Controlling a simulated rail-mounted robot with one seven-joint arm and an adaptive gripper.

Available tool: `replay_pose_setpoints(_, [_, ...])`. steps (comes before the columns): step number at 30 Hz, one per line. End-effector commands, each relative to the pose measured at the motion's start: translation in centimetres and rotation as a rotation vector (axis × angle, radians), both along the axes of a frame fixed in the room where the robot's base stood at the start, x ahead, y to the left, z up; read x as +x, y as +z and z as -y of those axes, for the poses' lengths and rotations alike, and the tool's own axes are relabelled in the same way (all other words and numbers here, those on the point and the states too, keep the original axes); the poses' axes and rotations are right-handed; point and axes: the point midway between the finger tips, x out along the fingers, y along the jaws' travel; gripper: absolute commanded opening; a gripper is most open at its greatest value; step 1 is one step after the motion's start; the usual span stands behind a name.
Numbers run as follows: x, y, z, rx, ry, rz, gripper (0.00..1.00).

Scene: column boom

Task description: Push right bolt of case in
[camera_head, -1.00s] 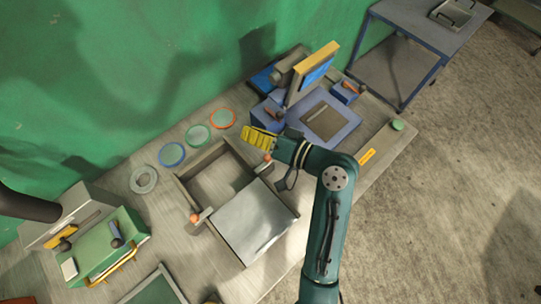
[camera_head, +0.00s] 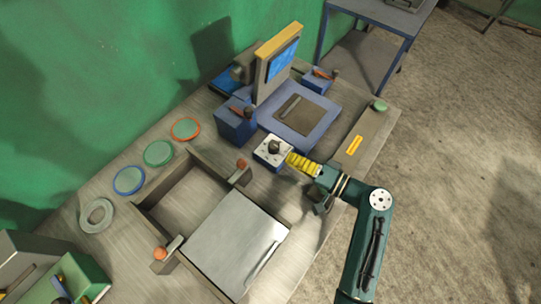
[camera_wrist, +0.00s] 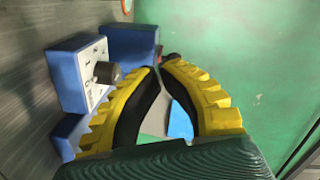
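The case (camera_head: 150,212) is an open grey frame on the bench, partly covered by a flat grey panel (camera_head: 237,240). Its right bolt (camera_head: 241,167) has an orange knob and sits at the frame's upper right corner. The left bolt (camera_head: 160,253) has a similar orange knob at the near left. My gripper (camera_head: 290,158) has yellow ribbed fingers and is right of the right bolt, apart from it. In the wrist view my gripper (camera_wrist: 163,64) has its fingertips together with nothing between them. Neither bolt can be made out in the wrist view.
A small blue box with a white face and dark knob (camera_head: 272,149) is close to my fingertips, also in the wrist view (camera_wrist: 97,72). Behind it stand a blue lever box (camera_head: 236,122) and a screen unit (camera_head: 277,65). Several coloured rings (camera_head: 129,180) lie left of the case.

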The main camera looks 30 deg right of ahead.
Motion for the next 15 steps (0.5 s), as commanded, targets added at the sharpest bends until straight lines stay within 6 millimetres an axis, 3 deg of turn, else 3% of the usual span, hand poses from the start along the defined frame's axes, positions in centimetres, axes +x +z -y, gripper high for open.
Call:
replay_pose_setpoints(13, [8.6,-0.8,-3.9,-0.002,0.006,0.0,0.0])
replay_pose_setpoints(15, [8.0,-1.3,-5.2,0.001,0.003,-0.003,0.0])
